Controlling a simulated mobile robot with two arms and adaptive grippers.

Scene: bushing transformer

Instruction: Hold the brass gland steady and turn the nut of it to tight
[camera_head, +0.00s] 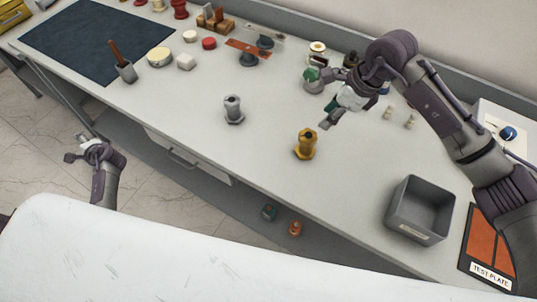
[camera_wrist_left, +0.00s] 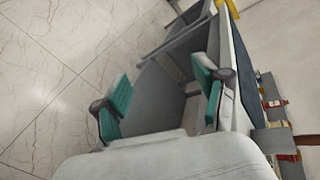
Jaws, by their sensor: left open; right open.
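The brass gland (camera_head: 306,144) stands upright on the light workbench (camera_head: 270,150), with a wide hex base and a dark hole in its top. My right gripper (camera_head: 325,100) is open and empty, above the bench and just behind and to the right of the gland in the picture, apart from it. My left gripper (camera_head: 84,150) is off the bench's front edge at the left, far from the gland. In the left wrist view its two teal-padded fingers (camera_wrist_left: 162,98) are spread with nothing between them. The gland does not show in that view.
A similar grey gland (camera_head: 233,110) stands left of the brass one. A grey open bin (camera_head: 420,209) and an orange test plate (camera_head: 489,242) are at the right. Small parts crowd the back; a dark mat (camera_head: 95,38) lies far left. The bench between the glands is clear.

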